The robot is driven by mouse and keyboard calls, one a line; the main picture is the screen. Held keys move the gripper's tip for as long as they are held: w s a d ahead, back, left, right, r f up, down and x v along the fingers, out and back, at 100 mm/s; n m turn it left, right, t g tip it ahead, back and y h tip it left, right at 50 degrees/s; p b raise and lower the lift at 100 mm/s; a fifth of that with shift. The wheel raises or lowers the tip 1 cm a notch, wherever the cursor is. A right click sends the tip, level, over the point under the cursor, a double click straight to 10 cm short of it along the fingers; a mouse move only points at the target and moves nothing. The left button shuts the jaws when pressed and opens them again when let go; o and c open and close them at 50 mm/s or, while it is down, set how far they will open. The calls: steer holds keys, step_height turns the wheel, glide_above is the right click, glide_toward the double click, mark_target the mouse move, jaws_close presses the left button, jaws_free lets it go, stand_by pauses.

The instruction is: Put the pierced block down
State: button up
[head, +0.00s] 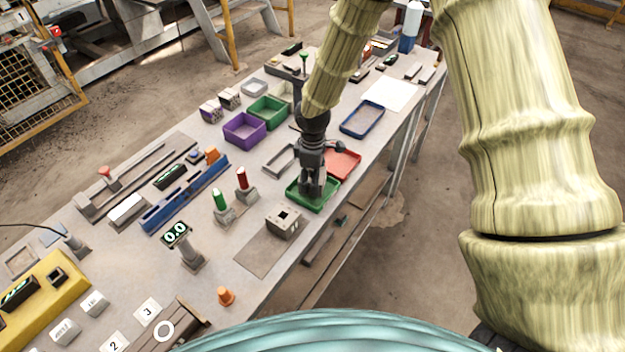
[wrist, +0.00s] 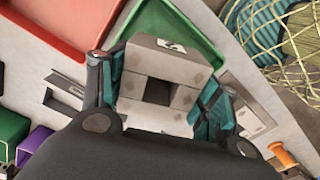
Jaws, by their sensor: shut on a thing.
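The pierced block (wrist: 185,68) is grey with a square hole through it, seen in the wrist view between the two fingers of my gripper (wrist: 160,92). My gripper is shut on it. In the head view my gripper (head: 312,188) points down over the small green tray (head: 322,207), and the arm and fingers largely hide the held block. The green tray also shows behind the block in the wrist view (wrist: 188,22). I cannot tell whether the block touches the tray floor.
A red tray (head: 345,164) lies just beyond the green one. A grey box with a square opening (head: 285,224) stands close by, towards the table's front edge. Green (head: 222,208) and red (head: 243,184) posts stand to the left. A grey frame (head: 279,161) lies behind.

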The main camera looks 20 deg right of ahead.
steer(key=shift+f, duration=0.95)
steer(key=shift+f, duration=0.2)
steer(key=o, duration=1.2)
steer(key=shift+o, duration=0.2)
steer(key=shift+r, duration=0.2)
step_height(320, 180, up, 12)
steer(key=b, duration=0.3)
steer(key=shift+b, duration=0.3)
